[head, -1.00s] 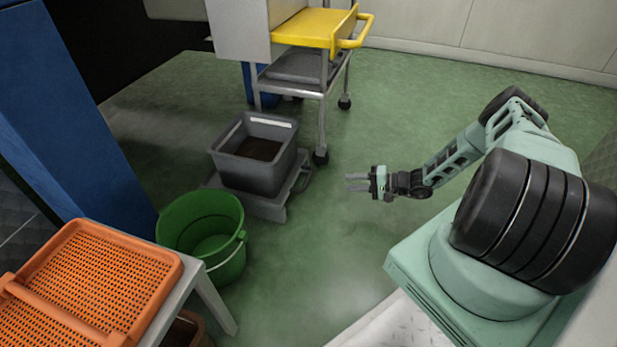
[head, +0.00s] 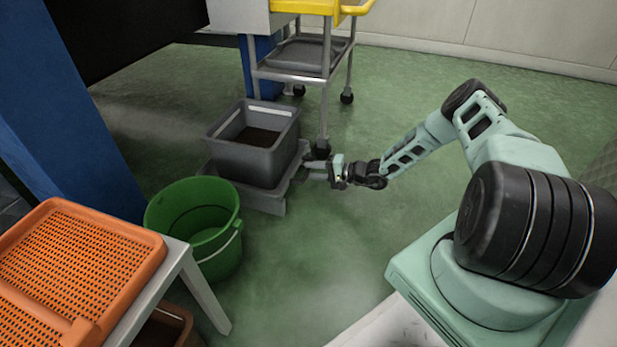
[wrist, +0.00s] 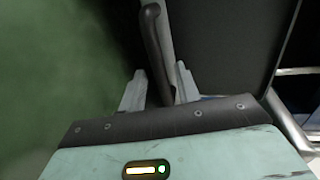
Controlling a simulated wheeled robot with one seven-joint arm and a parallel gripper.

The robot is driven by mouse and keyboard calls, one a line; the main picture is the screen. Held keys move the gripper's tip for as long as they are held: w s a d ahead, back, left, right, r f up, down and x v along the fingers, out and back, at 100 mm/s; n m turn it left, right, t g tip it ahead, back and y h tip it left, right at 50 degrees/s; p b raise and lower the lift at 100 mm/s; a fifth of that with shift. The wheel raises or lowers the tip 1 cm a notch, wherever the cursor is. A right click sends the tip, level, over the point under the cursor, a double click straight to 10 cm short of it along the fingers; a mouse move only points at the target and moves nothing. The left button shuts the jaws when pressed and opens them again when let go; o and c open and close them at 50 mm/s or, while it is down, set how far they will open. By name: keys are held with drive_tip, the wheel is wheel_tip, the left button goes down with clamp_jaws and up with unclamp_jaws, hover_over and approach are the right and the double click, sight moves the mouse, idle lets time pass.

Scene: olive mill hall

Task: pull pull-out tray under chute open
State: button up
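The pull-out tray (head: 265,203) is a low grey tray on the floor, under a grey bin (head: 255,164) with dark contents. Its handle (wrist: 153,40) is a dark bar that sticks out on the tray's right side. My gripper (head: 314,164) is at this handle in the head view and covers much of it. In the wrist view, the two pale fingers of my gripper (wrist: 160,80) stand apart with the handle bar between them. Gaps seem to show beside the bar, so the gripper is open around it. No chute is clearly visible.
A yellow-topped metal cart (head: 300,75) stands just behind the tray, one caster close to my gripper. A green bucket (head: 200,235) stands in front of the bin. An orange perforated crate (head: 75,265) lies on a table at left.

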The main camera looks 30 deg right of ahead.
drive_tip(key=shift+b+x, duration=0.3)
drive_tip(key=shift+x, duration=0.8)
clamp_jaws()
drive_tip(key=shift+s+d+r+p, duration=0.15)
drive_tip(key=shift+s+d+p, duration=0.15)
drive_tip(key=shift+s+p, duration=0.1)
drive_tip(key=f+p+v, duration=0.2)
drive_tip(key=v, duration=0.7)
drive_tip(key=f+p+v, duration=0.2)
drive_tip(key=v, duration=0.8)
drive_tip(key=s+f+p+v, duration=0.1)
drive_tip(key=f+p+v, duration=0.1)
drive_tip(key=v, duration=0.8)
drive_tip(key=shift+s+d+f, duration=0.2)
drive_tip(key=shift+d+f, duration=0.05)
drive_tip(key=shift+d, duration=0.2)
unclamp_jaws()
